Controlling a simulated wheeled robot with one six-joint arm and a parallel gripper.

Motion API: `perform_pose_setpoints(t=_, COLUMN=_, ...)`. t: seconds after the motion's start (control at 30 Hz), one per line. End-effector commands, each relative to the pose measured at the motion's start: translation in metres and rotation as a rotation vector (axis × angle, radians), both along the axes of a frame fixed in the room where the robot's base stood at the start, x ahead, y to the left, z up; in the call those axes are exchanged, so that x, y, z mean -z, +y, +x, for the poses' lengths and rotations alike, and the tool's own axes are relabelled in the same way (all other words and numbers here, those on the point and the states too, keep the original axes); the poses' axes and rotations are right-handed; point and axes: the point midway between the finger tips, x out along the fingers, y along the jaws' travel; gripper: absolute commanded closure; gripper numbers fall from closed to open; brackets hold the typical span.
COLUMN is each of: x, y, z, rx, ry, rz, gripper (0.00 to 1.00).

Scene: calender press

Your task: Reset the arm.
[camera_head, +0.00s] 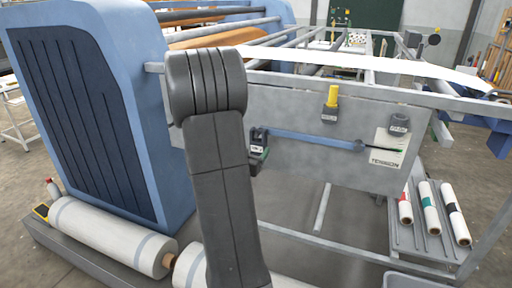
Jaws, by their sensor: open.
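My dark grey arm rises through the middle of the view and hides part of the machine. My gripper (259,148) shows as a small black shape just right of the arm, partly hidden behind it. It is open, at the left end of a blue lever (310,138) on the grey side panel (290,108). I cannot tell whether it touches the lever.
A blue machine housing (140,60) stands at left. A wrapped roll (110,232) lies on a low platform below it. Several small rolls (430,207) lie on a rack at right.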

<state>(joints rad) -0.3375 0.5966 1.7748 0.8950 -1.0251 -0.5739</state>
Motion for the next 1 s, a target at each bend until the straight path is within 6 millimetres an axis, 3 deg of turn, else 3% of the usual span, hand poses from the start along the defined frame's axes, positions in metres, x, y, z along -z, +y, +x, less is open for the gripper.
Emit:
perform_pose_setpoints(t=0.2, x=0.000, y=0.022, z=-0.049, rx=-0.005, ry=0.000, rz=0.000, gripper=0.26)
perform_pose_setpoints(t=0.4, x=0.000, y=0.033, z=-0.079, rx=-0.003, ry=-0.001, rz=0.000, gripper=0.26)
perform_pose_setpoints(t=0.63, x=-0.001, y=0.037, z=-0.090, rx=0.000, ry=-0.003, rz=-0.001, gripper=0.26)
perform_pose_setpoints(t=1.0, x=-0.001, y=0.036, z=-0.087, rx=0.001, ry=-0.002, rz=-0.001, gripper=0.26)
